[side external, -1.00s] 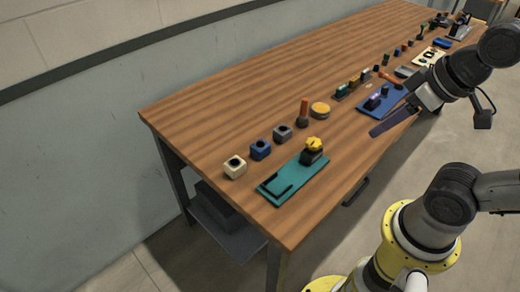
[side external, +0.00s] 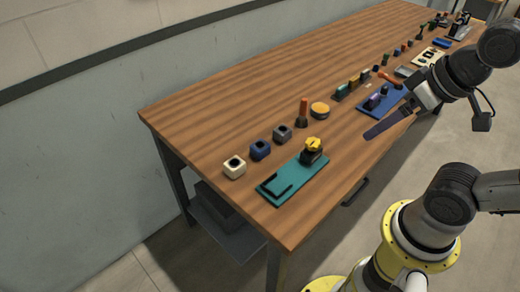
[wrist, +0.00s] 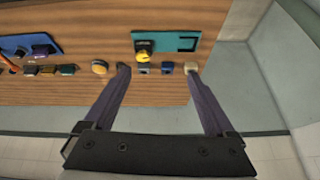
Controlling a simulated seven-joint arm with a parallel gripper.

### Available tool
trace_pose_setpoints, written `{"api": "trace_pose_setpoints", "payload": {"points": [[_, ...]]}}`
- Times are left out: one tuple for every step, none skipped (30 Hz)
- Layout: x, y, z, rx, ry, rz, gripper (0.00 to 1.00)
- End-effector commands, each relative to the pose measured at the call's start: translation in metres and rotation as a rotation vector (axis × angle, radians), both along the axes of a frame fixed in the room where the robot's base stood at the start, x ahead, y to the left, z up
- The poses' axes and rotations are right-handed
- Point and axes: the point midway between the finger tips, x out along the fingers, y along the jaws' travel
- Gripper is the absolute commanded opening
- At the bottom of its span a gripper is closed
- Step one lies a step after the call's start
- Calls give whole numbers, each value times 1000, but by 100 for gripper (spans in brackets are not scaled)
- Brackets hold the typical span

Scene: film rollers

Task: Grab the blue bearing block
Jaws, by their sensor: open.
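The blue bearing block (side external: 260,149) sits on the wooden table between a cream block (side external: 235,167) and a dark grey block (side external: 282,133). My gripper (side external: 372,134) is open and empty. It is above the table's front side, to the right of the block and well apart from it. In the wrist view the two fingers of my gripper (wrist: 157,71) are spread wide; the right fingertip overlaps the cream block's place.
A teal plate (side external: 283,184) with a black and yellow piece (side external: 313,150) lies in front of the blocks. A blue plate (side external: 370,109) lies farther right. The table behind the blocks is clear.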

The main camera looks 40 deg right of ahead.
Motion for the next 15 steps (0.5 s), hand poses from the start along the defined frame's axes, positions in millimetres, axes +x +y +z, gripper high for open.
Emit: {"api": "trace_pose_setpoints", "payload": {"points": [[1,0,3,33,-5,-62,90],[3,0,8,59,-15,-111,90],[8,0,17,99,-29,-181,90],[13,0,24,131,-36,-238,90],[19,0,30,165,-37,-297,90],[30,0,38,209,-32,-378,90],[39,1,44,242,-26,-438,90],[48,1,49,274,-19,-498,90],[62,2,54,313,-4,-580,90],[73,2,58,342,7,-640,90],[86,3,61,370,19,-701,90],[103,4,63,403,40,-781,90],[115,5,63,424,52,-838,90],[127,5,63,442,67,-892,90],[143,7,61,463,87,-960,90]]}}
